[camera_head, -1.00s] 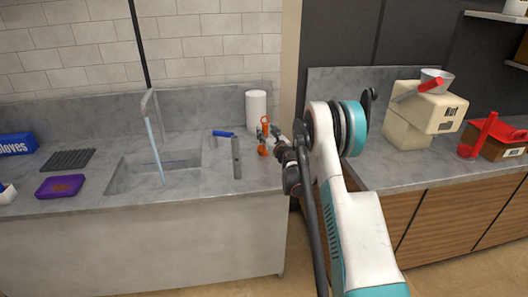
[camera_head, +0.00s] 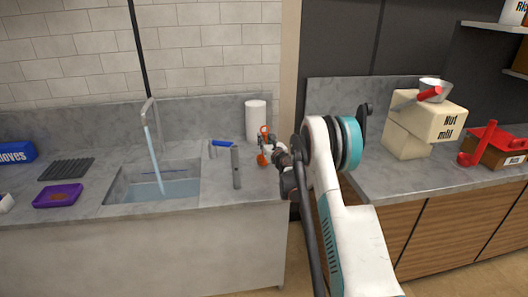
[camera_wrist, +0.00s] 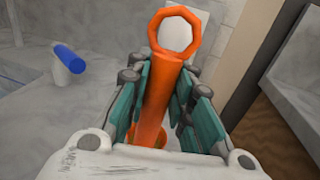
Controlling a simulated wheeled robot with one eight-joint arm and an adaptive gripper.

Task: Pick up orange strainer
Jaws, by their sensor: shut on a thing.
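The orange strainer (camera_head: 262,159) is upright at the right end of the sink counter. In the wrist view its long handle (camera_wrist: 156,100), with a ring at the top, runs between the teal finger pads. My gripper (camera_head: 266,143) is shut on this handle, and it also shows in the wrist view (camera_wrist: 167,88). The strainer's lower end is mostly hidden behind the gripper body. I cannot tell whether it touches the counter.
A white cylinder (camera_head: 256,121) stands close behind the strainer. A grey upright post (camera_head: 236,168) and a blue-handled item (camera_head: 221,143) are to the left. The sink (camera_head: 113,192) holds water under a running tap (camera_head: 149,112). A purple tray (camera_head: 45,197) lies farther left.

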